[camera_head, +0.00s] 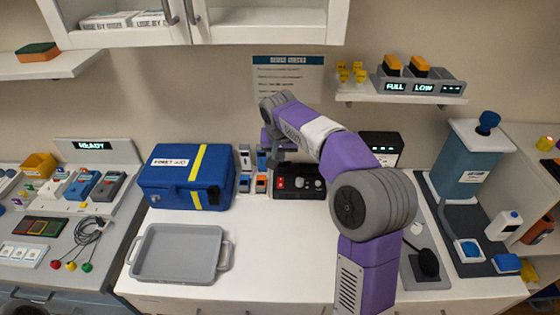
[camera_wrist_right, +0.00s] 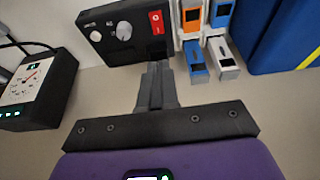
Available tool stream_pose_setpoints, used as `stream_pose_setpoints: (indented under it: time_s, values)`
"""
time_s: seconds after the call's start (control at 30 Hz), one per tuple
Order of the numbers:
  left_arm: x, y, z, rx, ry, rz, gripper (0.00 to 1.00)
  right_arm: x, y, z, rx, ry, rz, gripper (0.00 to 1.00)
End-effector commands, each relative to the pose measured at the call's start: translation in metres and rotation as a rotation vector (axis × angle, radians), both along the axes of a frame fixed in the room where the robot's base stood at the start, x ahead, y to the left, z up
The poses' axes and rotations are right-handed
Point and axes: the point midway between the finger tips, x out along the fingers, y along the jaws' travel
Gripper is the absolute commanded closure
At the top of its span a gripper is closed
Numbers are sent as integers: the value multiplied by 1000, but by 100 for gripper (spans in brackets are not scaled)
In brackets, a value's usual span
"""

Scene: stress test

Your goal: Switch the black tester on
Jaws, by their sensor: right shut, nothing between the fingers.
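The black tester (camera_head: 312,193) stands at the back of the white counter, just right of the blue bag. Its front has a red rocker switch (camera_head: 281,183) at the left and grey knobs. In the wrist view the tester (camera_wrist_right: 105,42) appears inverted, with the red switch (camera_wrist_right: 157,22) marked in white and a large grey knob (camera_wrist_right: 124,30). My right gripper (camera_wrist_right: 156,66) is shut and empty, its fingertips close to the tester near the switch end; contact cannot be told. In the head view my right arm partly hides the tester's top. My left gripper is not in view.
A blue bag (camera_head: 180,183) and small orange, blue and white devices (camera_head: 261,160) stand left of the tester. A black meter box (camera_head: 382,143) stands behind my arm. A grey tray (camera_head: 178,254) lies in front; the front middle counter is clear.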

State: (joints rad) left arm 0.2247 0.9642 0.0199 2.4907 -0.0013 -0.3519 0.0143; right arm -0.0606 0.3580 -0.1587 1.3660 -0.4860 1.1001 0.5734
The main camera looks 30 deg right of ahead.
Motion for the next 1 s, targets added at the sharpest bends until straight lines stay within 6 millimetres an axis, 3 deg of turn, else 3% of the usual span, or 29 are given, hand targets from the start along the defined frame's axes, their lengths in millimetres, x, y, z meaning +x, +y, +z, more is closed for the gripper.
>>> stream_pose_setpoints:
  time_s: [0.2,0.5,0.7,1.0]
  values:
    - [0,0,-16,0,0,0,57,13,-9,-49,0,5,-1,100]
    - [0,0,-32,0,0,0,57,26,-16,-101,0,2,0,100]
    - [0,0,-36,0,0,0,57,28,-17,-114,-2,0,1,100]
    - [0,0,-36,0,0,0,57,28,-17,-115,-1,-1,0,100]
